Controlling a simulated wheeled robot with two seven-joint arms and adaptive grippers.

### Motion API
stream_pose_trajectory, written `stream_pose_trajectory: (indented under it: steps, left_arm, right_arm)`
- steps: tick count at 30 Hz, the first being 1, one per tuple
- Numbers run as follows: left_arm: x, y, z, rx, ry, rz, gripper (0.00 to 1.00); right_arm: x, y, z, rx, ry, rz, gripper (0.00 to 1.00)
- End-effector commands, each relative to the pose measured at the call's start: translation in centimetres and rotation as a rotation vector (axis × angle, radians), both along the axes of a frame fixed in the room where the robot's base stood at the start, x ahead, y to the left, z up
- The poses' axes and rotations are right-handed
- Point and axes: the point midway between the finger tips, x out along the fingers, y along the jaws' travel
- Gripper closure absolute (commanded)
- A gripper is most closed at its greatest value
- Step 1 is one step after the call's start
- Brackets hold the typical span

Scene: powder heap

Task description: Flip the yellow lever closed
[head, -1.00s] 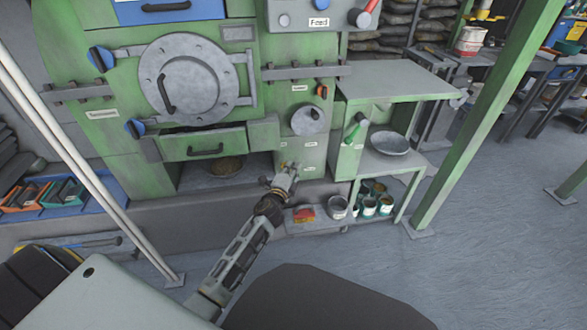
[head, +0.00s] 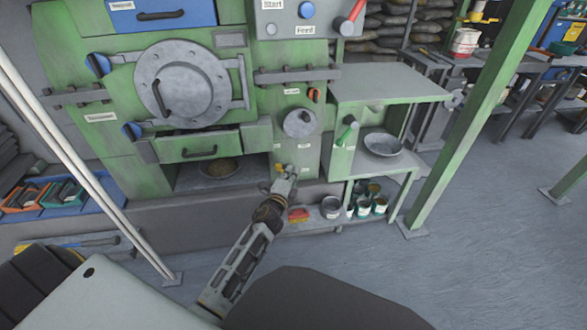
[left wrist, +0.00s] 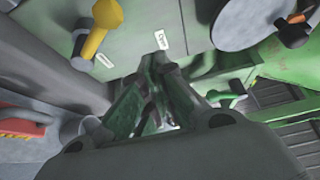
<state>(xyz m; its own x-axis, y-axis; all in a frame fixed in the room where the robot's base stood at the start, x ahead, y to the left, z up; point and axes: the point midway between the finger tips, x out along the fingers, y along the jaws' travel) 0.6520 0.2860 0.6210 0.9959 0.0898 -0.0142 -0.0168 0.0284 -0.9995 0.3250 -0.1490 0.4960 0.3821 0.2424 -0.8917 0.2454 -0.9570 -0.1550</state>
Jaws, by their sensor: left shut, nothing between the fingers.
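The yellow lever (left wrist: 97,28) is at the upper left of the left wrist view, on the green machine panel. Its rounded knob points up in the picture, and its grey pivot sits below. A small part of the yellow lever (head: 279,168) shows in the head view beside the tip of my left gripper (head: 286,178). In the left wrist view my left gripper (left wrist: 158,68) is shut and empty. Its fingers are right of and below the lever, apart from it in the picture. A white "Open" label (left wrist: 161,40) is just above the fingertips. My right gripper is not in view.
The green machine has a round door (head: 183,83), a drawer (head: 205,146) and a round grey cap (head: 299,122). A green shelf (head: 385,84) with a grey bowl (head: 383,144) and several cans stands to the right. A red item (head: 299,215) lies low near my gripper.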

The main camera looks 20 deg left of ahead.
Motion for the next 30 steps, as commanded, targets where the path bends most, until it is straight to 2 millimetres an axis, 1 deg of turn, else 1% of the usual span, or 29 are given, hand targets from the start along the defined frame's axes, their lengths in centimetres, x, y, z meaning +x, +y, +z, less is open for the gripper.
stream_pose_trajectory:
  steps: [3,18,24,30]
  left_arm:
    - [-1.1,-0.2,-0.4,-0.001,0.002,0.002,1.00]
    - [-5.3,-0.9,-1.5,-0.001,0.001,0.002,1.00]
    - [-6.1,-1.0,-1.7,0.001,0.000,0.001,1.00]
    - [-6.3,-1.0,-1.7,0.001,0.000,0.001,1.00]
  right_arm:
    - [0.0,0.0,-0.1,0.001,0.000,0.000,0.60]
    - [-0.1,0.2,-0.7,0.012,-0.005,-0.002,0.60]
    - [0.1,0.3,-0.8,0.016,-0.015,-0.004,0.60]
    - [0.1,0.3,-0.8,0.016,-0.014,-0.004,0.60]
